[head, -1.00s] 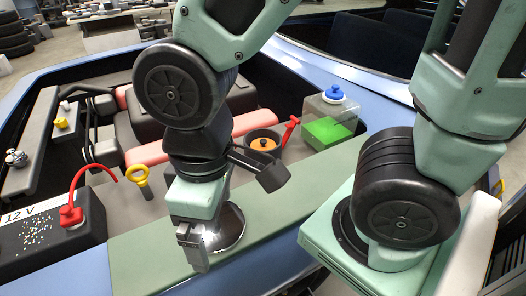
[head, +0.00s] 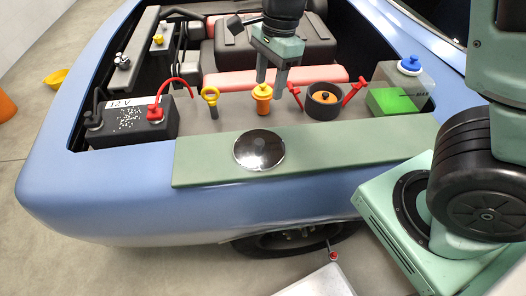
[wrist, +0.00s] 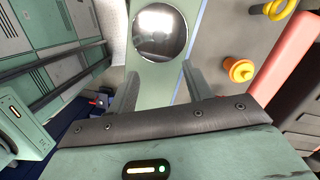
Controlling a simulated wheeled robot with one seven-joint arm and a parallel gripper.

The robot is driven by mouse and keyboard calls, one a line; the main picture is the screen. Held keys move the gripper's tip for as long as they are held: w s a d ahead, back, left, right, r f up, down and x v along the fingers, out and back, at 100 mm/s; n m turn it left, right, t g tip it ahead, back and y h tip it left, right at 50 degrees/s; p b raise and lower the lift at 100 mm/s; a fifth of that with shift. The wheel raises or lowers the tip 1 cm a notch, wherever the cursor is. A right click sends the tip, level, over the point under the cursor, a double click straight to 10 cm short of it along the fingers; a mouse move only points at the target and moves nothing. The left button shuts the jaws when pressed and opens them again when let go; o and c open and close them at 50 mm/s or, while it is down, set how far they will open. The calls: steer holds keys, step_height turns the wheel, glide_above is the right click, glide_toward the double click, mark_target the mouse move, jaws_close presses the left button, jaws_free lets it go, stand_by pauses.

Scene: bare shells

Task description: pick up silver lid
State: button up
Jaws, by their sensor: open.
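The silver lid (head: 259,150) is a round, shiny, mirror-like disc lying flat on the green strip (head: 330,154) along the front edge of the engine bay. My gripper (head: 271,85) is open and empty, pointing down behind the lid in the head view, near the orange-yellow cap. In the wrist view the lid (wrist: 160,32) shows whole at the top centre, beyond the two spread fingertips (wrist: 158,72). The fingers do not touch it.
Behind the strip stand a yellow ring handle (head: 211,97), an orange-yellow cap (head: 262,93), a dark round pot (head: 324,104) and a clear tank with green liquid (head: 398,99). A black battery (head: 135,119) sits left. The strip around the lid is clear.

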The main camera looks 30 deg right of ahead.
glide_above(259, 141)
steer(key=d, duration=0.2)
steer(key=f, duration=1.1)
steer(key=shift+w+a+f+b, duration=0.15)
steer(key=shift+w+f+b, duration=0.15)
steer(key=shift+f, duration=0.1)
steer(key=shift+s+a+f, duration=0.1)
steer(key=shift+a+f, duration=0.15)
steer(key=shift+f, duration=0.65)
steer(key=shift+s+a+f, duration=0.15)
steer(key=shift+a+f, duration=0.1)
steer(key=shift+f, duration=0.6)
steer(key=shift+s+a+f, duration=0.1)
steer(key=shift+a+f, duration=0.15)
steer(key=shift+f, duration=0.65)
steer(key=c, duration=1.1)
